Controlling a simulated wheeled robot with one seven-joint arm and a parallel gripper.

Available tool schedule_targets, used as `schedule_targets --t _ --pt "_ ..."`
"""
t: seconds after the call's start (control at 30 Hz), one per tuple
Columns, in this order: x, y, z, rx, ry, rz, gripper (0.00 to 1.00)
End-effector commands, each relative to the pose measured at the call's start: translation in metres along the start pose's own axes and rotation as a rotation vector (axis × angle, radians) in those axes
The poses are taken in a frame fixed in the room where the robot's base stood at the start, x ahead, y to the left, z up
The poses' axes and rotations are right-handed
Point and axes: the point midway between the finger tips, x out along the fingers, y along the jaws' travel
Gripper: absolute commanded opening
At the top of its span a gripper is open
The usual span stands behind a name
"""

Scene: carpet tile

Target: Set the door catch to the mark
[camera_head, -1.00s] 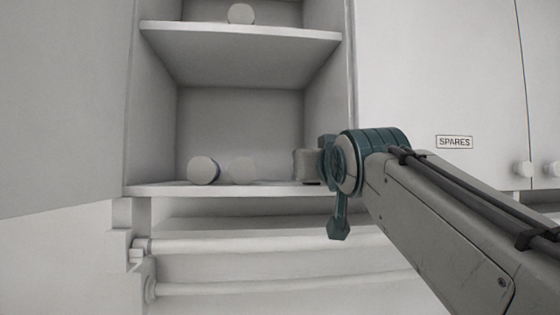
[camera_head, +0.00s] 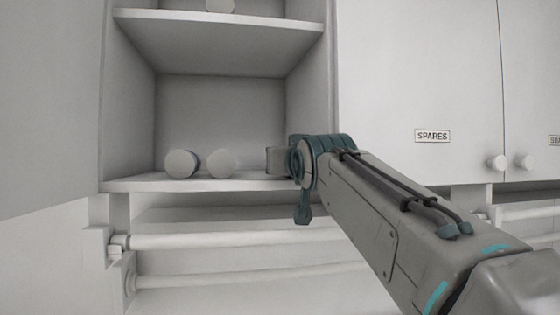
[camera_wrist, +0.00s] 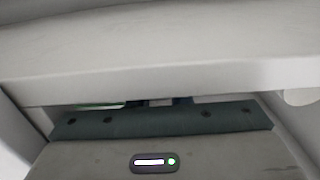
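The door catch and its mark do not show clearly in either view. A pale door panel (camera_head: 50,100) stands at the left of the open cabinet (camera_head: 220,110). My arm reaches in from the lower right, its teal wrist (camera_head: 325,148) in front of the lower shelf's right end. My gripper's fingertips are hidden in the head view. In the wrist view, my gripper's teal bar and grey housing fill the bottom, with only dark scraps of parts beyond the bar. A broad pale ledge (camera_wrist: 160,55) crosses above them. I cannot see whether the gripper is open or holding anything.
Two pale round objects (camera_head: 182,163) (camera_head: 222,163) sit on the lower shelf (camera_head: 150,184); another (camera_head: 220,5) is on the upper shelf. A shut door labelled SPARES (camera_head: 432,135) is at right, with round knobs (camera_head: 497,162). Horizontal rails (camera_head: 210,240) run below.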

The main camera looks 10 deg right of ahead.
Motion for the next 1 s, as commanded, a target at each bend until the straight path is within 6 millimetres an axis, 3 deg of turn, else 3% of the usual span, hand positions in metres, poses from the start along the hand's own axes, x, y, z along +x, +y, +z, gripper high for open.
schedule_targets --t 0.3,0.57,0.6,0.67,1.0 --pt "-0.019 0.0 0.002 0.0 0.003 0.0 0.0" --pt "-0.02 0.0 0.0 0.0 0.0 0.0 0.0" --pt "-0.02 0.0 0.0 0.0 0.0 0.0 0.23" --pt "-0.02 0.0 0.0 0.0 0.0 -0.001 0.4" --pt "-0.023 0.0 0.0 0.0 0.001 -0.001 0.4"
